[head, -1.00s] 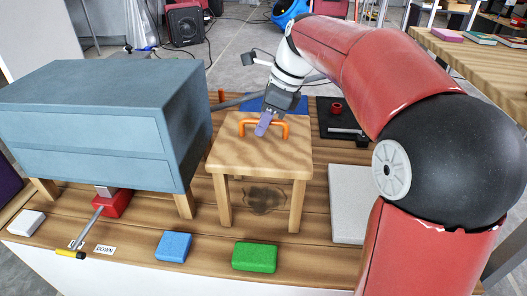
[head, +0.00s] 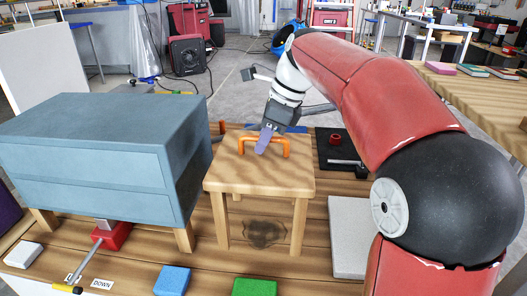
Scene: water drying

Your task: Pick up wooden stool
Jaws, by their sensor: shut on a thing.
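The wooden stool (head: 235,178) stands upright on the wooden table in the head view, with an orange handle (head: 285,147) arching over its top. My gripper (head: 264,145) reaches down from behind and above, and its purple fingers are shut on the orange handle near the middle of the stool top. The fingertips partly hide the handle. I cannot tell whether the stool's legs still touch the table. A dark stain (head: 264,233) shows on the table between the stool's legs.
A blue-grey cabinet (head: 80,150) on wooden legs stands close at left, with a red jack (head: 113,237) below it. A blue sponge (head: 173,281) and green sponge (head: 254,287) lie in front. A pale slab (head: 348,235) and black tray (head: 333,153) lie at right.

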